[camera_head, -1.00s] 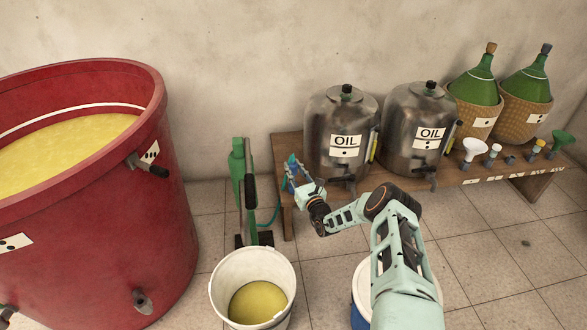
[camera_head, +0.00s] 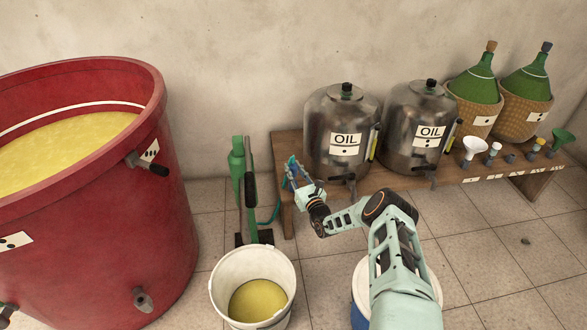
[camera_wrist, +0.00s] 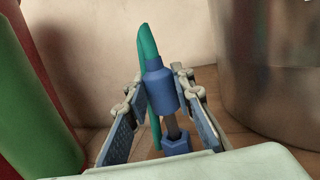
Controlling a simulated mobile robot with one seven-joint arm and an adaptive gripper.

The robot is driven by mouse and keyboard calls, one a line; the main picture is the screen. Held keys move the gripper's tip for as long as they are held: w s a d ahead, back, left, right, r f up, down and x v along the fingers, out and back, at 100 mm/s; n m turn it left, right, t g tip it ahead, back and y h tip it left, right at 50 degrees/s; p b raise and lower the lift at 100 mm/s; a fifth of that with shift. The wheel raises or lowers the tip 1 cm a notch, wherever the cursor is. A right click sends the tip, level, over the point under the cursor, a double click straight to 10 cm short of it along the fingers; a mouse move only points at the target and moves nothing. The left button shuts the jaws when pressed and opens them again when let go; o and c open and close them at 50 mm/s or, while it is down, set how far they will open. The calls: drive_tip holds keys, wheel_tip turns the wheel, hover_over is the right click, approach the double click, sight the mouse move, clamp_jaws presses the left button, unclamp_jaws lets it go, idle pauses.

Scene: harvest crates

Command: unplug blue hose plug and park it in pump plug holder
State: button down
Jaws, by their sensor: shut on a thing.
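The blue hose plug (camera_wrist: 161,88) stands nearly upright between the two fingers of my gripper (camera_wrist: 158,98) in the wrist view, with the fingers shut on it. A teal hose (camera_wrist: 147,42) leaves its top. A grey stem shows below the plug, above a blue hexagonal fitting (camera_wrist: 176,143); whether stem and fitting are joined is unclear. In the head view my gripper (camera_head: 294,173) is at the bench's left end, beside the left oil drum. The green pump (camera_head: 240,188) stands on the floor to its left; I cannot make out its plug holder.
Two steel oil drums (camera_head: 340,120) stand on the wooden bench (camera_head: 287,199), close to the gripper's right. A white bucket (camera_head: 224,292) of yellow liquid stands in front of the pump. A large red vat (camera_head: 95,225) fills the left. Funnels and wicker-covered bottles are farther right.

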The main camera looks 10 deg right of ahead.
drive_tip(key=shift+f, duration=0.85)
drive_tip(key=shift+f, duration=0.3)
drive_tip(key=shift+f, duration=0.3)
drive_tip(key=c, duration=1.6)
unclamp_jaws()
drive_tip(key=v, duration=1.2)
